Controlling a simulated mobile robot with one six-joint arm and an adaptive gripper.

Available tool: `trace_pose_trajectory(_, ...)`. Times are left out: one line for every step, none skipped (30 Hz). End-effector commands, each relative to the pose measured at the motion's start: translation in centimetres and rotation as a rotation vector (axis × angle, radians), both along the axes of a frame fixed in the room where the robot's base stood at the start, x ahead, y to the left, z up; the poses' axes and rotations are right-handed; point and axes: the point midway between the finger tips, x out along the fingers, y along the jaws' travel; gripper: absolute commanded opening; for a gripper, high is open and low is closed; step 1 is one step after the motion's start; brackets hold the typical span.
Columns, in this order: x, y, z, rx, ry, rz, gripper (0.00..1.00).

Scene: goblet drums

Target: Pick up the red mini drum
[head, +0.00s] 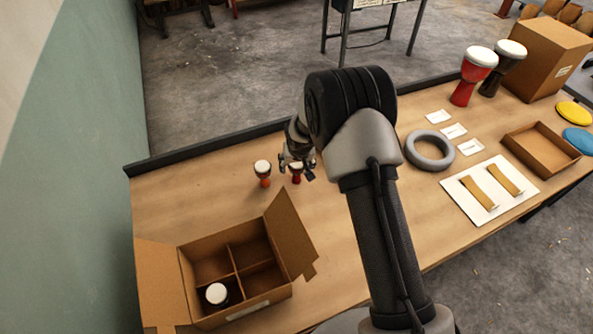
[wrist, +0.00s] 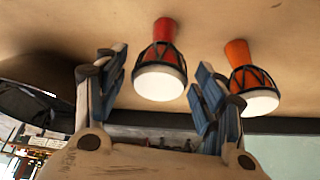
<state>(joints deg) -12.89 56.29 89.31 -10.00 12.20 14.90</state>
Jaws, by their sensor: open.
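The red mini drum (head: 296,177) stands upright on the table, its pale head partly hidden by my gripper (head: 297,168). In the wrist view the red drum (wrist: 159,58) shows between the spread fingers of my gripper (wrist: 160,78), with no clear contact. My gripper is open and empty. An orange mini drum (head: 264,182) with a white head stands close by on the left. In the wrist view, which looks upside down, the orange drum (wrist: 242,62) is just outside the right finger.
An open divided cardboard box (head: 187,272) stands at the front left, with a dark white-headed drum (head: 217,294) in its front left compartment. A grey ring (head: 410,152), a shallow tray (head: 512,147) and larger drums, one red (head: 466,88), are to the right.

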Motion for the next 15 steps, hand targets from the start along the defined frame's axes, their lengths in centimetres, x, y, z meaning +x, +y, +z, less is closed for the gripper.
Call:
trace_pose_trajectory(0.2, 0.0, -0.3, 0.000, -0.001, 0.000, 0.63)
trace_pose_trajectory(0.3, 0.0, -0.5, 0.001, -0.001, -0.001, 0.63)
trace_pose_trajectory(0.6, 0.0, -1.0, 0.000, 0.000, 0.000, 0.63)
trace_pose_trajectory(0.8, 0.0, -1.5, 0.000, 0.001, 0.000, 0.63)
trace_pose_trajectory(1.1, 0.1, -1.9, 0.000, 0.000, 0.000, 0.63)
trace_pose_trajectory(1.4, 0.1, -2.6, -0.001, 0.001, 0.001, 0.63)
trace_pose_trajectory(1.6, 0.1, -3.0, -0.001, 0.001, 0.000, 0.63)
trace_pose_trajectory(1.8, 0.2, -3.3, 0.000, 0.001, 0.000, 0.63)
trace_pose_trajectory(2.0, 0.2, -3.8, 0.000, 0.001, 0.000, 0.63)
trace_pose_trajectory(2.1, 0.2, -4.1, 0.000, 0.001, 0.000, 0.63)
trace_pose_trajectory(2.2, 0.2, -4.3, 0.000, 0.000, 0.000, 0.63)
trace_pose_trajectory(2.4, 0.2, -4.5, 0.000, 0.000, -0.001, 0.63)
trace_pose_trajectory(2.4, 0.3, -4.6, 0.001, -0.001, -0.001, 0.63)
trace_pose_trajectory(2.5, 0.3, -4.6, 0.001, -0.001, -0.001, 0.63)
trace_pose_trajectory(2.5, 0.3, -4.6, 0.000, -0.001, 0.000, 0.63)
